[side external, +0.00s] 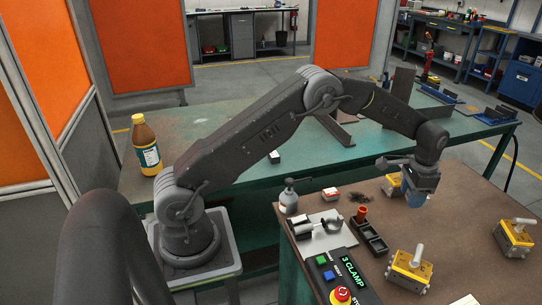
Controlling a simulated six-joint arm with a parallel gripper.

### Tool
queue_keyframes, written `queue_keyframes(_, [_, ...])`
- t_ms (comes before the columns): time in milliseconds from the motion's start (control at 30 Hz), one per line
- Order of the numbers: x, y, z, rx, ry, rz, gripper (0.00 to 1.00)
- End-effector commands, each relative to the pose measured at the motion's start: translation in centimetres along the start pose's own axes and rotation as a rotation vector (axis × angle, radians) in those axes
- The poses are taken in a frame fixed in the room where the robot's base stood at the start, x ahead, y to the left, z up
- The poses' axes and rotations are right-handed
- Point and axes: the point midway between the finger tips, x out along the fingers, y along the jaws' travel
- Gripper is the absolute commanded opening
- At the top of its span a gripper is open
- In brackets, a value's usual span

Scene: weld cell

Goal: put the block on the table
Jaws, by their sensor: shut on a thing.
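The green table (245,170) stands behind, beyond my arm.
Yellow clamps (410,268) (513,238) stand on the brown table. A dark tray (370,238), a grey bottle (288,196) and a control panel with a red button (341,295) are at its left. A brown bottle (146,145) and dark metal angles (335,130) stand on the green table.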

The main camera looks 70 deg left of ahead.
Motion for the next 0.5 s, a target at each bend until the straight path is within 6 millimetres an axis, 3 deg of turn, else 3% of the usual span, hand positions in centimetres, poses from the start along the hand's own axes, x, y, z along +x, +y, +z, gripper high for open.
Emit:
queue_keyframes(267, [-0.1, -12.4, 5.9, -0.184, 0.001, -0.001, 0.2])
queue_keyframes(500, [-0.2, -22.2, 13.8, -0.35, 0.001, 0.0, 0.2])
